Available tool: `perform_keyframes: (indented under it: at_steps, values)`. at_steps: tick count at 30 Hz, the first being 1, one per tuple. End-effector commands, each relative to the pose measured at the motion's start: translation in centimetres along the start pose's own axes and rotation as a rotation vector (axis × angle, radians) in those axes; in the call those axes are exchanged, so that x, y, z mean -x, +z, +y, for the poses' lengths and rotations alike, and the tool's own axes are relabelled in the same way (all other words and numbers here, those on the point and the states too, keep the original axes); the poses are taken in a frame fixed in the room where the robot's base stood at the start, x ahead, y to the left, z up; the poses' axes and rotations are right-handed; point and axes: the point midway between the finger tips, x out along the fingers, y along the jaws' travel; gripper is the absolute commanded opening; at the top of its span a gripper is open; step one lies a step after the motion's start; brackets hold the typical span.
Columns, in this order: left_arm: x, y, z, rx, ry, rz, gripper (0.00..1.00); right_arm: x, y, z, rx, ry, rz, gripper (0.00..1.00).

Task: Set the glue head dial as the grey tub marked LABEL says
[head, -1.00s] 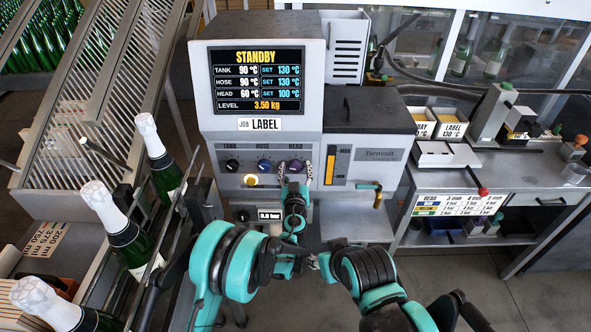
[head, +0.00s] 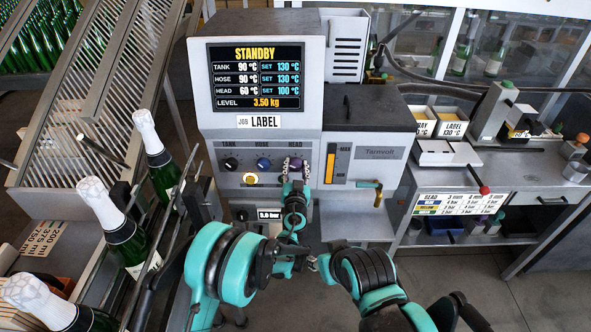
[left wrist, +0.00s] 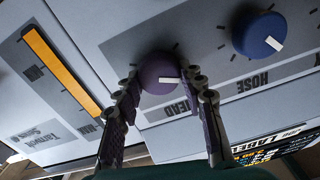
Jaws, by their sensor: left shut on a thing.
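The purple HEAD dial (left wrist: 157,74) sits between my left gripper's fingers (left wrist: 166,92) in the left wrist view, its white pointer towards the right of that picture. In the head view my left gripper (head: 296,172) is at the HEAD dial, mostly covering it. The screen (head: 256,78) reads STANDBY, HEAD 60 °C, SET 100 °C; TANK and HOSE are set at 130 °C. The tub marked LABEL (head: 452,128) stands on the right bench and reads 130 °C. My right gripper (head: 317,263) is low in the middle, too small to tell its state.
The blue HOSE dial (left wrist: 258,35) is close beside the gripper. A yellow button (head: 250,178) and a tap (head: 372,186) are on the machine front. Foiled bottles (head: 108,215) stand in a rail at left. A chart (head: 459,203) hangs on the bench front.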

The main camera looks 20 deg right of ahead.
Motion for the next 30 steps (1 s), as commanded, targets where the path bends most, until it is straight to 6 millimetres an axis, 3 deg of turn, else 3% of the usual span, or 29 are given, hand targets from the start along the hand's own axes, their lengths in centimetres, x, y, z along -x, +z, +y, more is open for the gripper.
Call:
perform_keyframes:
  at_steps: [15,30]
  values:
    - [0.0,0.1,0.2,-0.34,0.0,0.0,0.11,-1.2,0.8,0.0,0.0,0.0,0.0,0.4]
    - [0.0,0.0,0.2,-0.411,0.0,0.0,0.11,-1.3,1.0,0.0,0.0,0.0,0.0,0.4]
